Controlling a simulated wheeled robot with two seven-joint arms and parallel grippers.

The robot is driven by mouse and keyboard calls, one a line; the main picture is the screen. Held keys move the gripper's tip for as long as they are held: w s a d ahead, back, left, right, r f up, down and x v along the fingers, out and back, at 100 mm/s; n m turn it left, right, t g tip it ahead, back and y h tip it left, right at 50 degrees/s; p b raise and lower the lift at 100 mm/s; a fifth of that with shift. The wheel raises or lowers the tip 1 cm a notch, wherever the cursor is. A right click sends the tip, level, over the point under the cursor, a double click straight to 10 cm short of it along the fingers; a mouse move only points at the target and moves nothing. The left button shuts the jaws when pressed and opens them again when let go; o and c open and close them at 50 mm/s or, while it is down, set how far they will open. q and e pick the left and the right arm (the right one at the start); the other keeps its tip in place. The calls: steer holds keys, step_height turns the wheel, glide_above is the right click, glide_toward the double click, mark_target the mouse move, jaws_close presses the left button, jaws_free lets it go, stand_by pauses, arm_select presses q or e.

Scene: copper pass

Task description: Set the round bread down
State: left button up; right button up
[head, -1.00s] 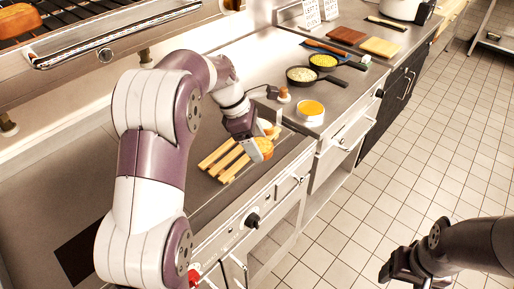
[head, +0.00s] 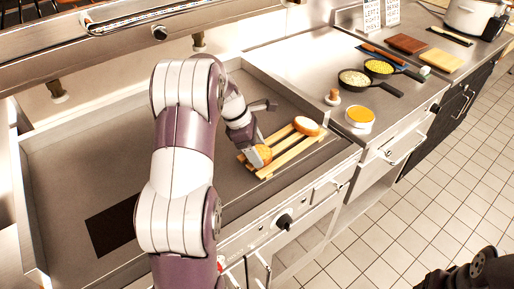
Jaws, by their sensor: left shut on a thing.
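The round bread (head: 263,154) is golden-brown and sits between the fingers of my left gripper (head: 256,157), at the left end of a wooden slatted rack (head: 283,156). The left gripper is shut on it, and its fingers hide part of it. The bread is at or just above the slats; I cannot tell if it touches them. A second bread piece (head: 307,126), with a pale top and brown crust, lies on the right end of the rack. My right gripper is not clearly seen; only dark parts of that arm show at the lower right.
The rack lies on a wide grey griddle (head: 100,180) with a raised rim and a dark square patch (head: 112,228). To the right stand a tin with orange contents (head: 360,115), a wooden-knobbed tool (head: 333,97), two small pans (head: 356,79) and boards (head: 407,43).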

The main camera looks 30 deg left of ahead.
arm_select(q)
steer(key=shift+f, duration=0.1)
steer(key=o, duration=1)
